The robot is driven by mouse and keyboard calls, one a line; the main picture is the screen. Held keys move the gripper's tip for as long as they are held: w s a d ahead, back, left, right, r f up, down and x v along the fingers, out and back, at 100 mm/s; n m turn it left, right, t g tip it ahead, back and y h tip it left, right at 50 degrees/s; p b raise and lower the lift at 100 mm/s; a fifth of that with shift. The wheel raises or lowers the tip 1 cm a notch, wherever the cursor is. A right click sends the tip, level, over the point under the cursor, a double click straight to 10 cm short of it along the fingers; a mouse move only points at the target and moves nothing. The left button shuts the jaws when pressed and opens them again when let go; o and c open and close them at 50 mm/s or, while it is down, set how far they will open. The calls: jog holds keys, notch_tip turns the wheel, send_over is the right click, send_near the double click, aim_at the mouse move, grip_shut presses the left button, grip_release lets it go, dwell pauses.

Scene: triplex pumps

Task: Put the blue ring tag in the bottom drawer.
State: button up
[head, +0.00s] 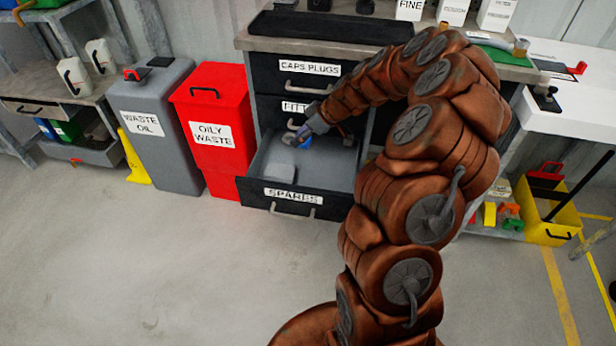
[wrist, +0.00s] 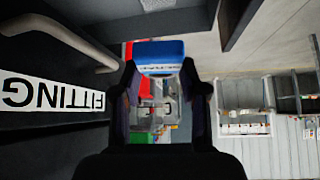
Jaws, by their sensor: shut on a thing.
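In the head view, the bottom drawer, labelled SPARES (head: 330,207), is pulled open. My gripper (head: 300,139) is above the back part of the open drawer, close to the FITTINGS drawer front. In the wrist view, a blue piece with a pale lettered strip (wrist: 158,52) lies between the fingertips of my gripper (wrist: 160,75). Its ring shape cannot be made out, and I cannot tell its height above the drawer floor.
A pale grey block (head: 280,172) sits at the drawer's left. The FITTINGS drawer handle (wrist: 75,40) is close beside my gripper. The red oily waste bin (head: 208,110) and grey waste oil bin (head: 150,120) stand left of the cabinet. The floor in front is clear.

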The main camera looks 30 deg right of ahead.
jog(key=n+g+b, duration=0.1)
jog(key=n+b, duration=0.1)
jog(key=b, duration=0.4)
send_over(324, 180)
jog(key=s+d, duration=0.1)
notch_tip(324, 180, down, 8)
jog(key=shift+y, duration=0.4)
jog(key=f, duration=0.3)
jog(key=f+b, duration=0.1)
jog(key=f, duration=0.2)
jog(key=d+f+b, duration=0.1)
jog(key=f, duration=0.3)
jog(key=shift+s+f, duration=0.1)
jog(key=shift+s, duration=0.3)
jog(key=shift+f+b, duration=0.15)
jog(key=shift+b, duration=0.25)
jog(key=o, duration=1.2)
jog(key=shift+c, duration=0.2)
